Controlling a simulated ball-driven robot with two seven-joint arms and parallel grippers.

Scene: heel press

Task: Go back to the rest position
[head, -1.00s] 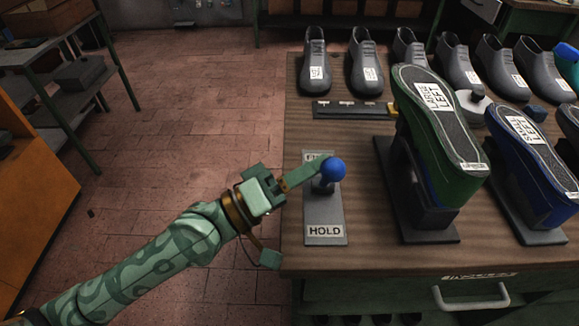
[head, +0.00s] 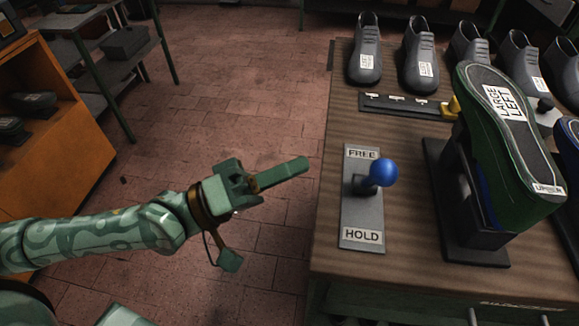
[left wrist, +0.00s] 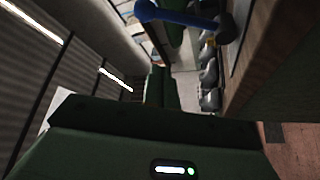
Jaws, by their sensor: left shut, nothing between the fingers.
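My left gripper (head: 303,165) is shut and empty, held over the floor just left of the bench edge. Its closed fingers also show in the left wrist view (left wrist: 163,88). To its right on the bench is a lever with a blue ball knob (head: 383,172), standing on a grey plate (head: 361,215) marked FREE at the far end and HOLD at the near end. The fingers are apart from the knob. The blue knob and its stem also show at the top of the left wrist view (left wrist: 146,10). My right gripper is not in view.
The wooden bench (head: 410,268) fills the right side. A green shoe (head: 515,140) labelled LARGE LEFT stands sole-out on a black stand (head: 470,240). Several grey shoes (head: 420,55) line the back. An orange cabinet (head: 75,130) and shelves are at left. The floor between is clear.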

